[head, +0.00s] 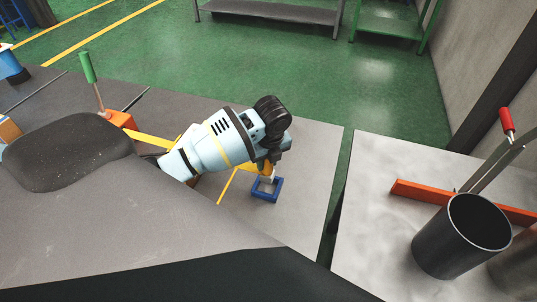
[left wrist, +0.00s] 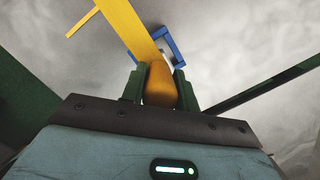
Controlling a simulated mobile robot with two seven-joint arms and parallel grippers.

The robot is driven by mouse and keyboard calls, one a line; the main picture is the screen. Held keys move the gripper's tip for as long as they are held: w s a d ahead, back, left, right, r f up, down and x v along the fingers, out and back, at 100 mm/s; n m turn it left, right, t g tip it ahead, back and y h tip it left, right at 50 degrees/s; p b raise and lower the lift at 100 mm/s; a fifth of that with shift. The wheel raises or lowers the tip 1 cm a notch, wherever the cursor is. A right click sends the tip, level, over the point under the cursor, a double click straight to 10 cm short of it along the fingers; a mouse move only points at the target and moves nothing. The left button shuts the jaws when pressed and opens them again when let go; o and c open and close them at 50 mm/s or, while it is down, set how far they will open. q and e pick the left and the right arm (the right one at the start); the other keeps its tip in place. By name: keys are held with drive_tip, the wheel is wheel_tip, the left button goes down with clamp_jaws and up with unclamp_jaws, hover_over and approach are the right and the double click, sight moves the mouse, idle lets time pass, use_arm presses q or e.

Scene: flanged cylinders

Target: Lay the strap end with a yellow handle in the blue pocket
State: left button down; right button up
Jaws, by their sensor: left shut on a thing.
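My left gripper (head: 267,171) is shut on the yellow handle (head: 264,167), just above the blue pocket (head: 278,190). In the left wrist view the handle (left wrist: 159,82) sits between the two dark green fingers of the left gripper (left wrist: 159,88). The yellow strap (head: 152,139) runs from an orange block at the left toward my gripper; my arm hides part of it. The blue pocket, a square frame, shows beyond the handle in the left wrist view (left wrist: 169,43), partly covered by strap and handle. Whether the handle touches the pocket, I cannot tell. My right gripper is not in view.
A thin yellow strip (head: 228,184) lies left of the pocket. The orange block (head: 120,119) with a green-handled tool (head: 87,67) stands at the left. A dark cup (head: 462,240) and an orange bar (head: 430,198) are on the right table, across a gap.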

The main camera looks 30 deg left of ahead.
sight(267, 174)
use_arm(q)
wheel_tip(267, 174, down, 3)
drive_tip(key=shift+r, duration=0.2)
drive_tip(key=shift+f+b, duration=0.55)
drive_tip(key=shift+f, duration=0.45)
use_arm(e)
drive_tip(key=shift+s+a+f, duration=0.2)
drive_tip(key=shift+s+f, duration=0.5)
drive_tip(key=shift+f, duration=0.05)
use_arm(q)
drive_tip(key=shift+f, duration=0.65)
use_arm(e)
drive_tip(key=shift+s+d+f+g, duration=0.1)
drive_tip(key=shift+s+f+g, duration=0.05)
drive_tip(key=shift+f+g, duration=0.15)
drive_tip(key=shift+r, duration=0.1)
use_arm(q)
drive_tip(key=c, duration=1)
unclamp_jaws()
